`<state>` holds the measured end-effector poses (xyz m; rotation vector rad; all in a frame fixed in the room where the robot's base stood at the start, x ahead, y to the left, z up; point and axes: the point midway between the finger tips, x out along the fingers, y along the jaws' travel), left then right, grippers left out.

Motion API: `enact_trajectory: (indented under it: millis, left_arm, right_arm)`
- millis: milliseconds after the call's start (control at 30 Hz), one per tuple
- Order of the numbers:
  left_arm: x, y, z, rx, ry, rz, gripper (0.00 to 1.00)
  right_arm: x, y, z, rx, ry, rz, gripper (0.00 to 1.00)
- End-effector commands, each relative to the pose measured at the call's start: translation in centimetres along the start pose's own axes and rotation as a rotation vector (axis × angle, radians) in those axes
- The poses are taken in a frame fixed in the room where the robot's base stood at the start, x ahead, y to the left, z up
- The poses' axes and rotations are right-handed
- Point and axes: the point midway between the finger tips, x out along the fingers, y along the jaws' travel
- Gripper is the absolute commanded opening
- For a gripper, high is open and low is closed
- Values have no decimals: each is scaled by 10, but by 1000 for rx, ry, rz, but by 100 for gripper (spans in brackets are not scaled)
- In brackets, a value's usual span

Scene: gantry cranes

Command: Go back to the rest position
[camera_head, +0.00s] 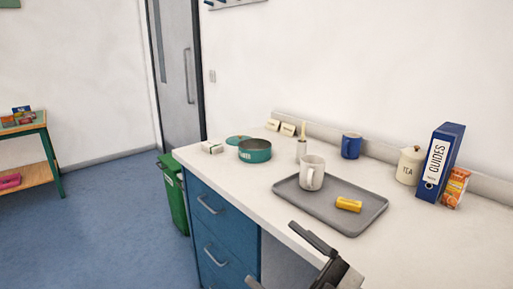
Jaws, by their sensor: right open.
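My right gripper (271,253) is at the bottom of the head view, at the front edge of the white counter (225,179). Its two dark fingers are spread apart with nothing between them. It appears in front of the counter edge, nearer to me than the grey tray (367,220). On the tray stand a white mug (312,175) and a yellow item (349,204), both apart from the gripper. My left gripper is out of view.
The counter also bears a green tin (255,155), a blue mug (351,146), a tea jar (408,168) and a blue binder (440,160). Blue drawers (215,225) are below. A green bin (174,195) stands left of them. The floor at left is clear.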

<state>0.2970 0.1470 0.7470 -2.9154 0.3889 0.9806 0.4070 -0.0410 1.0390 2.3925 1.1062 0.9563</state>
Motion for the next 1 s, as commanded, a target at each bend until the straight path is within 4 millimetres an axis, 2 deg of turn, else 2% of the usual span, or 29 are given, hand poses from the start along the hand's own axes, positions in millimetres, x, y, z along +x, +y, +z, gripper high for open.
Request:
enact_trajectory:
  millis: [33,100,200,300,433,500,600,1000]
  left_arm:
    - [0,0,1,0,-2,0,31]
    - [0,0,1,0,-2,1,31]
    - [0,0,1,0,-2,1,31]
    - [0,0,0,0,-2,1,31]
    - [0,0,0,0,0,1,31]
    - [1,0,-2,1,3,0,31]
    - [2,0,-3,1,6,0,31]
    - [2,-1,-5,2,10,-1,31]
  right_arm:
    - [-23,-1,28,93,-148,138,84]
    - [-60,-9,67,199,-367,283,84]
    - [-119,-36,107,335,-649,398,84]
    - [-173,-72,129,457,-887,448,84]
    - [-225,-116,137,580,-1103,456,84]
    - [-242,-132,137,624,-1175,451,84]
    - [-255,-146,136,660,-1231,444,84]
    - [-258,-149,135,670,-1246,441,84]
